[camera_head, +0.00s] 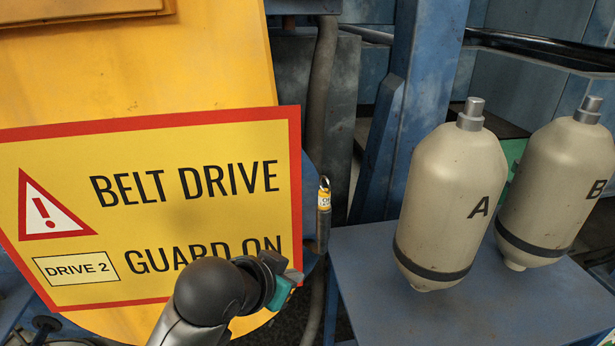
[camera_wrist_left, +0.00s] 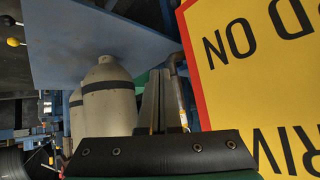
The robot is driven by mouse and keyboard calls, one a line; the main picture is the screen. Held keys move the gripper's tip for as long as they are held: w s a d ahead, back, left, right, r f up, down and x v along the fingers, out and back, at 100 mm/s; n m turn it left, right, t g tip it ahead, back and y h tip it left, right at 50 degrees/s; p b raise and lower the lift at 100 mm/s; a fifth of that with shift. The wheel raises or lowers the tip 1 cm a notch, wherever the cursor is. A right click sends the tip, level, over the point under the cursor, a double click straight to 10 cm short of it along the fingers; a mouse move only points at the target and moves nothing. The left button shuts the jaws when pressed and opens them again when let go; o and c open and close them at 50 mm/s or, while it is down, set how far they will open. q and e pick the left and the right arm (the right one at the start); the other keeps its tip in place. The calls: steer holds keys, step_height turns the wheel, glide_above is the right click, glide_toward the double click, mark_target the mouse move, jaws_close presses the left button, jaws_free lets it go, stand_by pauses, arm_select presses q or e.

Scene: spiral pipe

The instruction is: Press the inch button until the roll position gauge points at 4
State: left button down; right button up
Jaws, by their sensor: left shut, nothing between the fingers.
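My left gripper (camera_head: 294,277) is low in the middle of the head view, in front of the lower right corner of the warning sign. Its wrist covers part of that corner. In the left wrist view its two grey fingers (camera_wrist_left: 155,102) are together with nothing between them. I see no inch button and no roll position gauge in either view. My right gripper is not in view.
The yellow "BELT DRIVE GUARD ON" sign (camera_head: 150,240) fills the left, on a yellow guard (camera_head: 130,75). A thin tagged pipe (camera_head: 323,225) stands beside it. Bottles A (camera_head: 445,190) and B (camera_head: 560,180) are over a blue table (camera_head: 480,315) at right.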

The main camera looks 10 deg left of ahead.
arm_select(q)
steer(key=w+d+r+m+t+h, duration=0.1)
steer(key=w+r+t, duration=0.15)
steer(key=r, duration=0.45)
steer(key=w+d+r+m+t+h, duration=0.1)
steer(key=w+r, duration=0.3)
steer(key=r, duration=0.4)
steer(key=s+r+m+t+h, duration=0.1)
steer(key=s+r+m+t, duration=0.1)
steer(key=r, duration=1.5)
steer(key=s+d+r+m+t+h, duration=0.1)
steer(key=s+r+m+t+h, duration=0.1)
steer(key=r, duration=1.5)
steer(key=shift+d+r+m+t, duration=0.15)
steer(key=shift+d+m+t, duration=0.05)
steer(key=shift+m+t, duration=0.55)
steer(key=shift+w, duration=0.15)
steer(key=w+a+p, duration=0.1)
steer(key=w+a, duration=0.2)
steer(key=w, duration=0.5)
steer(key=shift+a+p, duration=0.25)
steer(key=shift+p, duration=0.05)
